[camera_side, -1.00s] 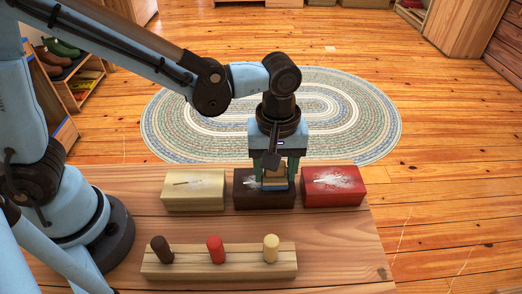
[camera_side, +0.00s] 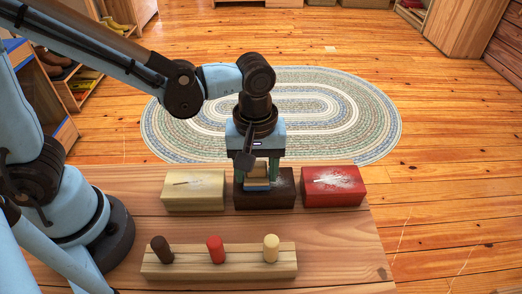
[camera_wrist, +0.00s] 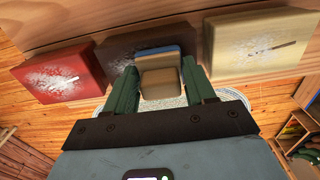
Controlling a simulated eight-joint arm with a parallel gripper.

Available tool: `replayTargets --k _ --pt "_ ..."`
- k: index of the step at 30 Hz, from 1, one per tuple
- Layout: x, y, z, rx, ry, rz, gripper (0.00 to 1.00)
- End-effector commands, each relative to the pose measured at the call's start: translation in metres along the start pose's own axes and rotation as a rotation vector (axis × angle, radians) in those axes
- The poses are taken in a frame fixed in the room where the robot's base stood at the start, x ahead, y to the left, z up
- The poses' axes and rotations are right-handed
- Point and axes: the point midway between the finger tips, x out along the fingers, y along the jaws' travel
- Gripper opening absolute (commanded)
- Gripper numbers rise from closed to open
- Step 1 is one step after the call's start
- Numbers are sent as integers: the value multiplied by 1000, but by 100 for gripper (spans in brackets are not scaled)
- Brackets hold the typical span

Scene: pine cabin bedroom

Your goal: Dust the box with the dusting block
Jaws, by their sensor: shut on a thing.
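My gripper (camera_side: 257,182) is shut on the dusting block (camera_side: 257,171), a tan wooden block with a blue pad. The wrist view shows the block (camera_wrist: 160,84) between the two green fingers, its blue side toward the dark box. The block is at the top of the dark brown box (camera_side: 284,190), left of its middle in the side view. It appears to touch the box, though the contact is hidden. A faint pale patch shows on the dark box (camera_wrist: 118,48) beside the block in the wrist view; the block and fingers hide part of the top.
A cream box (camera_side: 194,192) stands left and a red box (camera_side: 334,190) right, both with white dust and a mark on top. A wooden rack (camera_side: 219,262) in front holds brown (camera_side: 161,249), red (camera_side: 215,249) and cream (camera_side: 271,248) pegs. Bare table lies between.

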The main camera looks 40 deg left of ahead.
Motion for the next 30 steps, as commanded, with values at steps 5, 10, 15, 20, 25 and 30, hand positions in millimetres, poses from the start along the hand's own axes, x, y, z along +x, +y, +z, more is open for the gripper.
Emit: replayTargets --k 5,10,15,20,25,30 --pt "-2 17 0 2 0 2 26" --pt "-1 33 0 1 0 2 26" --pt "1 48 0 1 0 2 26" --pt "-5 59 0 1 0 2 26" --pt "-29 57 0 1 0 2 26" --pt "-44 57 0 1 0 2 26"
